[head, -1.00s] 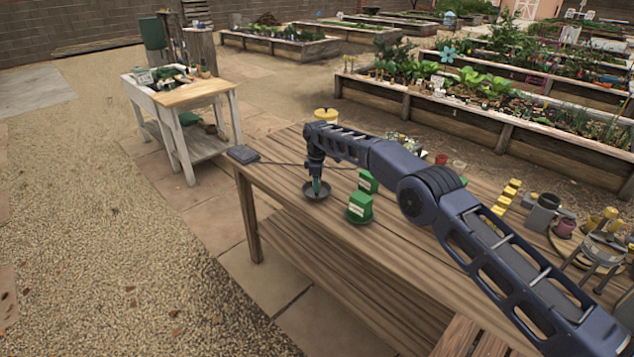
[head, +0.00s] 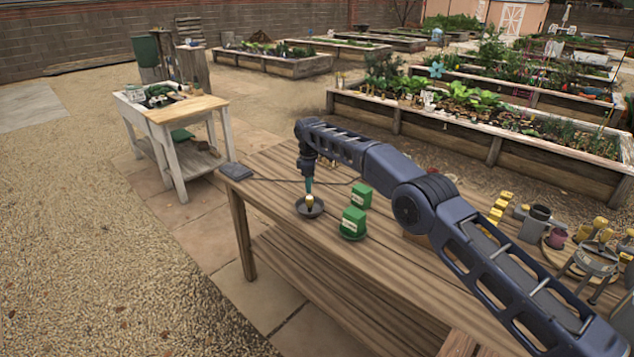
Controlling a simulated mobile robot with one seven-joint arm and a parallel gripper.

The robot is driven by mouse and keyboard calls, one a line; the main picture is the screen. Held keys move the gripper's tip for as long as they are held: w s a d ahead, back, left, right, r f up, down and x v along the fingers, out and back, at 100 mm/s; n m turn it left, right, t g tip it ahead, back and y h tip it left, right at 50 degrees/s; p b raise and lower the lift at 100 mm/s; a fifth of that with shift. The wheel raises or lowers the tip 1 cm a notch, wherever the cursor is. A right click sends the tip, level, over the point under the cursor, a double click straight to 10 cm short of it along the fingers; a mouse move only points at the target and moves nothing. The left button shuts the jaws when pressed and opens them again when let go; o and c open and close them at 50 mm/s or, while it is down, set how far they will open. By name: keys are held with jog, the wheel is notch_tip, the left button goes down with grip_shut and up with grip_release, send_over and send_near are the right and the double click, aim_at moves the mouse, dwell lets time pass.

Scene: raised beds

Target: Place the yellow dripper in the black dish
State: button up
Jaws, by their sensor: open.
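The black dish (head: 311,209) lies near the left end of the wooden table in the head view. A small yellow piece, which looks like the yellow dripper (head: 310,199), stands about upright in the dish. My gripper (head: 309,189) points down just above it, with its jaws open. The fingertips are small in the picture, and I cannot tell whether they still touch the dripper.
A dark flat pad (head: 236,171) lies at the table's left corner. Yellow pieces (head: 500,207), pots and a metal stand (head: 590,260) crowd the right end. My arm hides part of the tabletop.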

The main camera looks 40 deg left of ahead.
jog(key=w+d+r+m+y, duration=0.1)
jog(key=w+d+r+m, duration=0.5)
jog(key=w+d+r, duration=1.6)
jog(key=w+d+r+m+t, duration=0.15)
jog(key=d+r, duration=0.35)
jog(key=d, duration=0.5)
jog(key=w+d+r+m, duration=0.3)
jog(key=d+r, duration=0.2)
jog(key=d, duration=0.5)
jog(key=w+d+r+m, duration=0.2)
jog(key=d+r, duration=0.3)
jog(key=d, duration=0.5)
jog(key=s+d+r+m+t, duration=0.1)
jog(key=s+d+m, duration=0.35)
jog(key=d, duration=1.05)
jog(key=s+d+r+m+t, duration=0.15)
jog(key=s+d, duration=0.65)
jog(key=d, duration=0.8)
jog(key=s+d+f+m, duration=0.2)
jog(key=s+d+f, duration=0.2)
jog(key=s, duration=0.3)
jog(key=s+d+f+m, duration=0.3)
jog(key=s+d+f, duration=0.1)
jog(key=s+d, duration=0.2)
jog(key=s+d+f+m+h, duration=0.1)
jog(key=s+d+f+m, duration=0.1)
jog(key=s+d+f, duration=0.2)
jog(key=s+d, duration=0.2)
jog(key=s, duration=0.2)
jog(key=shift+t, duration=0.3)
